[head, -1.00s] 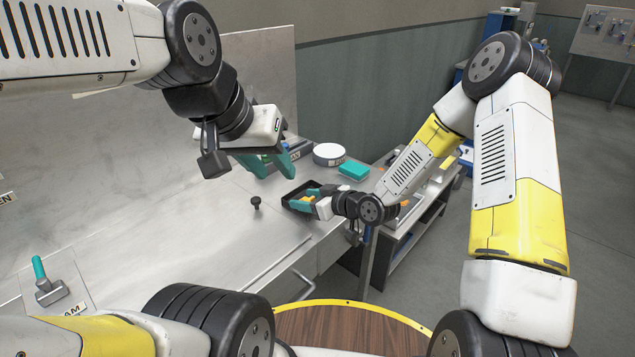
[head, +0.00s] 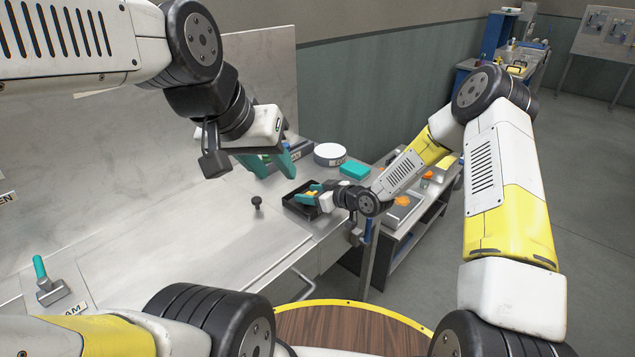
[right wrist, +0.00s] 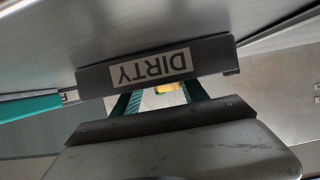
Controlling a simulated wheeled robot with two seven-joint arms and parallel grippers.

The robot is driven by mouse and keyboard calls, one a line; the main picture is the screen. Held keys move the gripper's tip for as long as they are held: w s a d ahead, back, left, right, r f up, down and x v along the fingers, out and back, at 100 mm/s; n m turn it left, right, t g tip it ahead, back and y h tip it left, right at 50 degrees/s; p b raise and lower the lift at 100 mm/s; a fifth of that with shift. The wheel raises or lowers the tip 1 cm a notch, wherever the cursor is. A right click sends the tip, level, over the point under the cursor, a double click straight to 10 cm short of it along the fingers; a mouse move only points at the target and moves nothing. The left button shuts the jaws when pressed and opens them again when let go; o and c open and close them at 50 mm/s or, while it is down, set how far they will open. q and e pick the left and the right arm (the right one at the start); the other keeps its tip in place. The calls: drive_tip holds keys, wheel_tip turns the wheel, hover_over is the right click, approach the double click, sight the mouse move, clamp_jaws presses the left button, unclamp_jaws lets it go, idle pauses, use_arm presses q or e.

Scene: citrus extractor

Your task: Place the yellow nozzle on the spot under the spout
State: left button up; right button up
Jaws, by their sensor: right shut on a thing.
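The yellow nozzle (right wrist: 167,87) shows only as a small yellow patch between the teal fingers of my right gripper (right wrist: 164,92), at the black tray labelled DIRTY. Most of it is hidden by the fingers and the tray wall. In the head view, the right gripper (head: 312,192) reaches into the black tray (head: 289,202) from the right, shut on the nozzle. My left gripper (head: 273,168) is open and empty, its teal fingers spread above the back of the metal counter. I cannot make out the spout or the spot under it.
A round white container (head: 330,153) and a teal block (head: 355,169) stand behind the tray. A black knob-like piece (head: 257,202) stands on the counter left of it. A teal-handled tool (head: 46,283) lies front left. A lower side bench (head: 412,205) stands right. The counter's middle is clear.

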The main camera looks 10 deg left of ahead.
drive_tip(key=shift+f, duration=0.15)
drive_tip(key=o, duration=1.4)
drive_tip(key=shift+c, duration=0.2)
